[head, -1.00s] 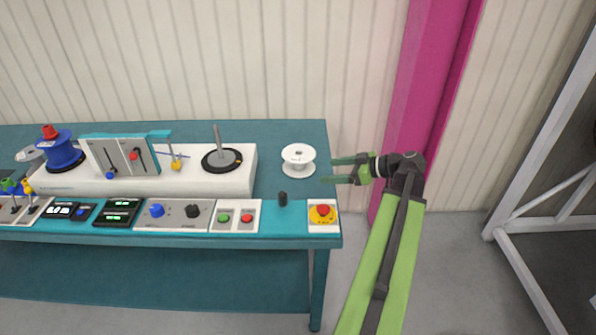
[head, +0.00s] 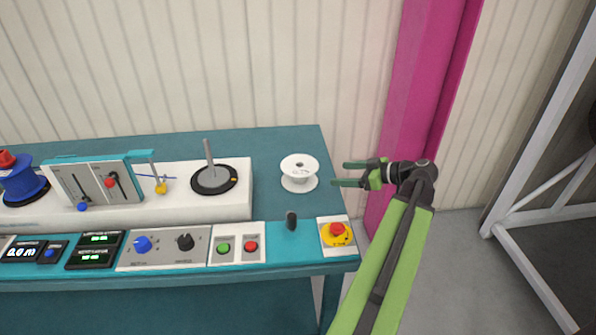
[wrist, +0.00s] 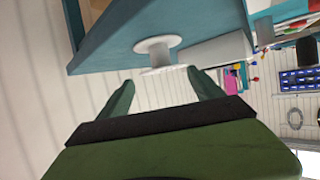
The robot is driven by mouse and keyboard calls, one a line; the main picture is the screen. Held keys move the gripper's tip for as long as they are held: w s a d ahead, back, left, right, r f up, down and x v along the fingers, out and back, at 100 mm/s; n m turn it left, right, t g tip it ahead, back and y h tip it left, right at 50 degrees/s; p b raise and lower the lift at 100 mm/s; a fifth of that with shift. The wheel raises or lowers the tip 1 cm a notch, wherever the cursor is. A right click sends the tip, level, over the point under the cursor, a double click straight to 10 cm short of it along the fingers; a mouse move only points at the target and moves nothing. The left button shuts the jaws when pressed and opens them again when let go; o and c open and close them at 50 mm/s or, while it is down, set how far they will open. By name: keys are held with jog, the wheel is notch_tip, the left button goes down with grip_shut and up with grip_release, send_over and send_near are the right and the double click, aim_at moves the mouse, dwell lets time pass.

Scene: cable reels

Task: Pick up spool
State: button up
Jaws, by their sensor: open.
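The white spool (head: 299,168) stands upright on the teal table (head: 270,207), near its right end. In the wrist view the spool (wrist: 157,50) shows ahead of my gripper, between the lines of the two fingers. My gripper (head: 340,175) is open and empty, with its green fingers pointing left at the spool from the right. A small gap shows between the fingertips and the spool in the head view. In the wrist view my gripper (wrist: 160,85) also has its fingers spread apart, with nothing between them.
A black knob (head: 291,220) and a red emergency button (head: 338,229) sit at the table's front right. Left of the spool is a white machine block with a black turntable and upright rod (head: 213,178). A blue reel (head: 20,180) stands far left. A magenta column (head: 415,90) rises behind my arm.

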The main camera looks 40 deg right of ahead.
aim_at(315, 185)
jog(key=b+x, duration=0.1)
jog(key=x, duration=0.2)
jog(key=b+x, duration=0.1)
jog(key=x, duration=0.3)
jog(key=b+x, duration=0.2)
jog(key=x, duration=0.2)
jog(key=shift+d+f, duration=0.2)
jog(key=shift+f, duration=0.15)
jog(key=shift+w, duration=0.25)
jog(key=b+x, duration=0.2)
jog(key=x, duration=0.3)
jog(key=shift+a+f, duration=0.1)
jog(key=shift+a, duration=0.15)
grip_shut()
